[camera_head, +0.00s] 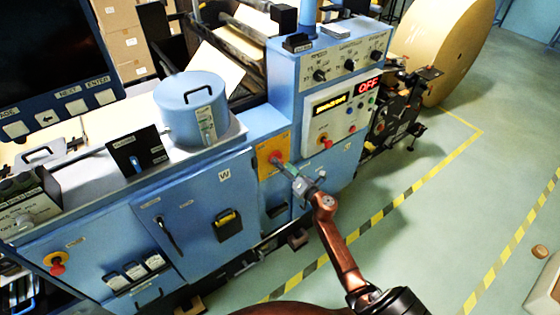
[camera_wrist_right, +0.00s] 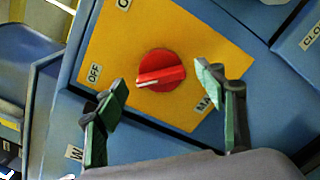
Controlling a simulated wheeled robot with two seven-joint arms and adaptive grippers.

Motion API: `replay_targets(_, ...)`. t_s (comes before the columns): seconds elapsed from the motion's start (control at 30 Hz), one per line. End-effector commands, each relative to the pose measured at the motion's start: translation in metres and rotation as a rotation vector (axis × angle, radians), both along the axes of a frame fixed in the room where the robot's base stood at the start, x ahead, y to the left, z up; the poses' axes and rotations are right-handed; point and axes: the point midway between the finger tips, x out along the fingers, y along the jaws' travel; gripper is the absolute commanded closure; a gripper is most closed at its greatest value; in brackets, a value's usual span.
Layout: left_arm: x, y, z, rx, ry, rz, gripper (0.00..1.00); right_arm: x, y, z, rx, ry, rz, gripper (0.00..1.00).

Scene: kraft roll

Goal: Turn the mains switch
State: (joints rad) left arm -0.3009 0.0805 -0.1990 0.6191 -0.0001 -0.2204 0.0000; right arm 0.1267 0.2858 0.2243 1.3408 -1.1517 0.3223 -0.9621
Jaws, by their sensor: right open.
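The mains switch is a round red knob (camera_wrist_right: 160,71) on a yellow plate (camera_wrist_right: 112,45) with OFF, MAIN and another partly cut-off label. In the head view the yellow plate (camera_head: 268,146) is on the blue cabinet front, with the knob partly hidden by my right gripper (camera_head: 282,166). In the right wrist view my right gripper (camera_wrist_right: 157,92) is open, its green-padded fingers on either side of the knob and apart from it. My left gripper is not in view.
A lit red OFF display (camera_head: 367,86) is on the control panel above right. A blue lidded canister (camera_head: 190,115) stands on the cabinet top. A large kraft roll (camera_head: 435,45) is at the back right. Yellow-black floor tape (camera_head: 400,200) crosses open green floor.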

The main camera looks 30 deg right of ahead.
Motion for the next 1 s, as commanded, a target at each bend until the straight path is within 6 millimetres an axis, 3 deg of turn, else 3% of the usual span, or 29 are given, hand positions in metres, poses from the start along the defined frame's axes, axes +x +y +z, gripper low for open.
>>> replay_targets(0.2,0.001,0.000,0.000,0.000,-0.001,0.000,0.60,0.025,0.002,0.000,0.003,0.000,-0.001,0.36)
replay_targets(0.57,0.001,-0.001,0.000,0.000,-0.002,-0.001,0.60,0.029,0.003,-0.001,0.003,0.001,-0.001,0.37)
replay_targets(1.0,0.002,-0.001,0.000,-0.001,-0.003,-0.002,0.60,0.029,0.002,-0.001,0.003,0.002,-0.001,0.67)
